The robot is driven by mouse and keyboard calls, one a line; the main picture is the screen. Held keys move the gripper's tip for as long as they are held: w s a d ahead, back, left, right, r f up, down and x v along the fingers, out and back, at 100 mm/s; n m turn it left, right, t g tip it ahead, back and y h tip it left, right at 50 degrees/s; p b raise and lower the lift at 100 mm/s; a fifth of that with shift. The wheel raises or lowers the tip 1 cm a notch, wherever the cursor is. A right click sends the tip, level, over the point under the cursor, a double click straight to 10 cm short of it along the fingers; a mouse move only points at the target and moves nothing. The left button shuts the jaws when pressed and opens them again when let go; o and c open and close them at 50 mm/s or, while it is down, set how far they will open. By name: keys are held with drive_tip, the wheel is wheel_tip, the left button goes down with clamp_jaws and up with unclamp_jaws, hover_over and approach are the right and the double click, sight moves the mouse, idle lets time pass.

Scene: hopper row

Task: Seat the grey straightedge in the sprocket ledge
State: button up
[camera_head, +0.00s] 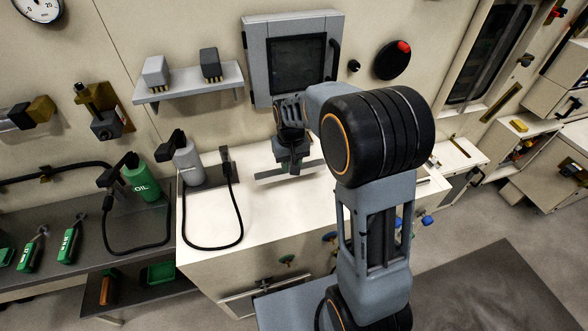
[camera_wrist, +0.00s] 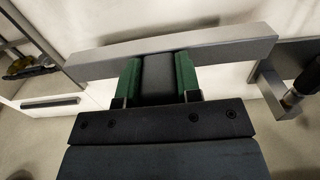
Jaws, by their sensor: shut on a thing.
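The grey straightedge (camera_wrist: 232,49) is a long flat bar lying crosswise in the wrist view, slightly tilted. My gripper (camera_wrist: 158,76) has green fingers shut on it near its middle, with both ends sticking out. In the head view my gripper (camera_head: 290,163) is over the white counter in front of the grey wall cabinet, and the straightedge (camera_head: 310,169) shows on both sides of the fingers. I cannot tell whether the bar touches the counter. I cannot pick out which ledge is the sprocket ledge; my arm hides part of the counter.
A wall shelf (camera_head: 190,85) at upper left carries two blocks. The grey cabinet (camera_head: 297,60) stands behind my gripper. A grey bottle (camera_head: 188,160) and a black cable (camera_head: 240,215) are on the counter's left. A green oil can (camera_head: 141,184) stands on the dark bench.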

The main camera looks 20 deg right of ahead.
drive_tip(key=shift+w+d+f, duration=0.1)
drive_tip(key=shift+d+f, duration=0.2)
drive_tip(key=shift+f, duration=0.1)
drive_tip(key=shift+d+f+p, duration=0.2)
drive_tip(key=shift+f+p, duration=0.1)
drive_tip(key=shift+f, duration=0.75)
drive_tip(key=shift+w+f, duration=0.1)
drive_tip(key=shift+f, duration=0.4)
drive_tip(key=shift+f, duration=0.1)
drive_tip(key=shift+f, duration=0.15)
drive_tip(key=o, duration=1)
drive_tip(key=shift+o, duration=0.2)
